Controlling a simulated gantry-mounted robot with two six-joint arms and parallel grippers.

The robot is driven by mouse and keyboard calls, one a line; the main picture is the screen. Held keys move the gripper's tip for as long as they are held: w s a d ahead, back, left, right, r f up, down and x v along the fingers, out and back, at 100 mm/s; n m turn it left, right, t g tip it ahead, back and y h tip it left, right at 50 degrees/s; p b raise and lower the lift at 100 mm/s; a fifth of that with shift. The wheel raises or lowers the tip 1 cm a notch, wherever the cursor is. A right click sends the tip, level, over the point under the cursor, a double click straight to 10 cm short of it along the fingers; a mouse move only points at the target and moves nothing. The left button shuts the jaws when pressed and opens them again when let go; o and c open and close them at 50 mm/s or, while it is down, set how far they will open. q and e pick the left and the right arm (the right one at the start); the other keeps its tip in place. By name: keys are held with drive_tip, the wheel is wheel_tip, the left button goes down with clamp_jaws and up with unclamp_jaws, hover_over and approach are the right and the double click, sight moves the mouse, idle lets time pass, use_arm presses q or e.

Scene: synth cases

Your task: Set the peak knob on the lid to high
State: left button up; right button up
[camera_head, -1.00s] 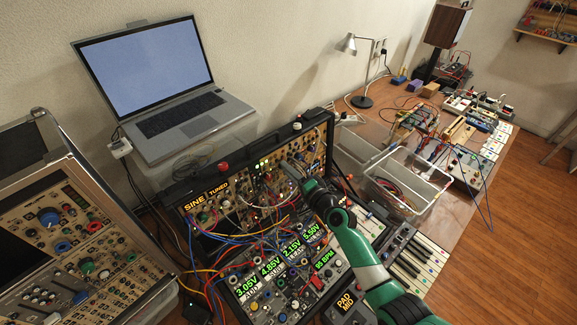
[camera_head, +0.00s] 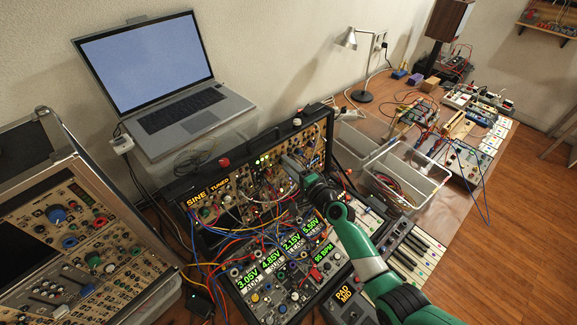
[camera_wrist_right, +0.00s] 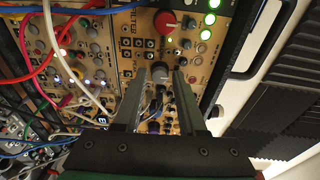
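The synth case's lid (camera_head: 199,213) stands upright, its tan panel full of knobs, lights and patch cables. My right gripper (camera_head: 287,162) is in front of the lid's panel, right of its middle. My left gripper is not in view.
Patch cables (camera_wrist_right: 62,60) hang close to the left of the right gripper's fingers. The lower panel with green voltage displays (camera_head: 271,261) lies in front of the lid. Clear bins (camera_head: 352,145) stand to the right. A laptop (camera_head: 150,70) sits at the back left.

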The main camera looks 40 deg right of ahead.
drive_tip(key=shift+o, duration=0.8)
drive_tip(key=s+a+r+p, duration=0.1)
drive_tip(key=s+p, duration=0.3)
drive_tip(key=s, duration=0.7)
drive_tip(key=shift+s+a, duration=0.2)
drive_tip(key=shift+s, duration=0.05)
drive_tip(key=shift+a+r, duration=0.1)
